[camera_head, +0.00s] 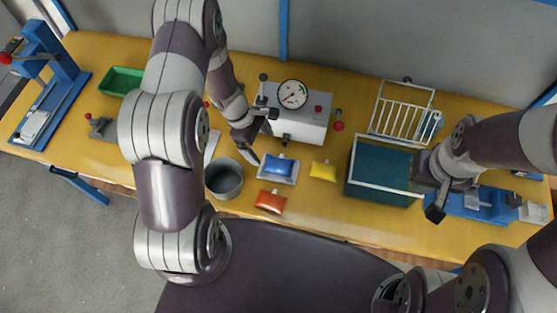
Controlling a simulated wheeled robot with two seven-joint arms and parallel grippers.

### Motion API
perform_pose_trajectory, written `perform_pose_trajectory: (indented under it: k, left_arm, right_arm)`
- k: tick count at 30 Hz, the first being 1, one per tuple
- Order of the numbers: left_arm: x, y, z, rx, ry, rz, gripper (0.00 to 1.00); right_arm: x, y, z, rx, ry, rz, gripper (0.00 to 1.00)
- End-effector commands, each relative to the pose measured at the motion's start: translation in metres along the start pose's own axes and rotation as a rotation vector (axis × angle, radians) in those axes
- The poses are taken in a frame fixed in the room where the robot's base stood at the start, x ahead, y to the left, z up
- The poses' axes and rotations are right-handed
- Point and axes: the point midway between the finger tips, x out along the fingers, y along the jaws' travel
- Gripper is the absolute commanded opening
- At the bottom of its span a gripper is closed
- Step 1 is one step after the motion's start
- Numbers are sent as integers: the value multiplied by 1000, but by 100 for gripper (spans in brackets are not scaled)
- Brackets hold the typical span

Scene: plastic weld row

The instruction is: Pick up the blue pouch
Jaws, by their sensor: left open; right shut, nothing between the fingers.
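The blue pouch (280,167) lies on a small light grey tray (293,178) near the middle of the yellow bench. My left gripper (262,140) is open and empty, above and just left of the pouch, with one finger reaching down toward the tray's left edge. It looks apart from the pouch, though the exact height gap is hard to judge. My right gripper (435,205) is shut and empty, at the right by the teal crate and far from the pouch.
A yellow pouch (323,171) and a red pouch (271,201) lie beside the tray. A grey bucket (224,180) stands left. A machine with a gauge (300,121) stands behind. The teal crate (378,195) and a white wire rack (402,112) are right.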

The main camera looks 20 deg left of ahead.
Motion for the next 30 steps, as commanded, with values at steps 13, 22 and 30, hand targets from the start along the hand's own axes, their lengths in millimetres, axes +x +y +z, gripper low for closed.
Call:
perform_pose_trajectory:
  k: [13, 22, 30]
  left_arm:
    - [69, 15, 4, -118, -11, 36, 94]
    - [117, 16, 5, -117, -10, 38, 94]
    - [123, 17, 4, -116, -10, 39, 91]
  right_arm:
    - [-8, 0, -1, 0, -1, 0, 0]
    - [-27, 0, -3, 0, 0, 0, 0]
    - [-26, 0, -3, 0, -1, 0, 0]
